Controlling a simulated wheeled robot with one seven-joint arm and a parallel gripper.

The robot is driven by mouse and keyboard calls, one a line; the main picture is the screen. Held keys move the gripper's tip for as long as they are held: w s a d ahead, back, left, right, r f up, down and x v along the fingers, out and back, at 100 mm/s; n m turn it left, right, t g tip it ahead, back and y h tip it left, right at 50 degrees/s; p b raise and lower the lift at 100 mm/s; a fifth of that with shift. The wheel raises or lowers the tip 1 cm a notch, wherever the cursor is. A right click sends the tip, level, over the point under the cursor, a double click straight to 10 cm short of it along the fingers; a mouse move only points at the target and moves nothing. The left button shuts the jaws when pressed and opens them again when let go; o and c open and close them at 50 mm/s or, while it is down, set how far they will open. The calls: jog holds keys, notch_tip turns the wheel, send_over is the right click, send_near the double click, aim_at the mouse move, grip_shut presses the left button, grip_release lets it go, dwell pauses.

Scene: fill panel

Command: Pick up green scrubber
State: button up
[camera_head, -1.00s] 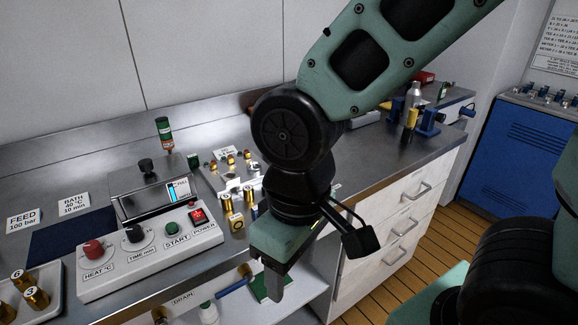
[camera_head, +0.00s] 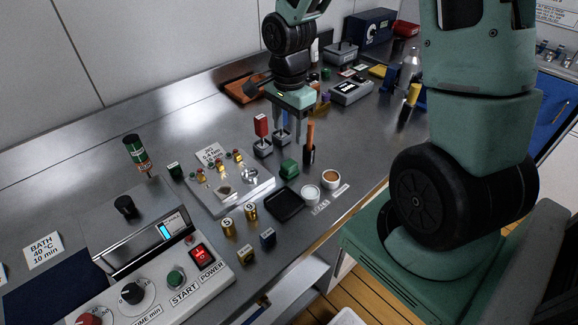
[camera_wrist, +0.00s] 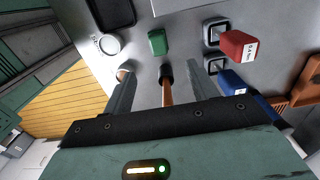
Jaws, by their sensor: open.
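A small green block (camera_head: 289,168), which I take for the green scrubber, sits on the steel bench behind a black tray. It also shows in the wrist view (camera_wrist: 157,42), just beyond my fingertips and roughly centred between them. My gripper (camera_head: 287,132) is open and empty, pointing down above the bench behind the block. In the wrist view the two fingers (camera_wrist: 160,80) are spread wide, with an orange-brown handled tool (camera_wrist: 166,88) seen between them. Nothing hides the block in either view.
The black tray (camera_head: 285,204) and two small round cups (camera_head: 311,193) lie nearer the front edge. Brass weights (camera_head: 228,226) and a metal plate are further left.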

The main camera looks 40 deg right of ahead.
aim_at(289, 163)
notch_tip(289, 163, down, 12)
jog(key=shift+s+a+f+p, duration=0.1)
jog(key=shift+s+p, duration=0.05)
jog(key=shift+p, duration=0.2)
jog(key=c, duration=1.1)
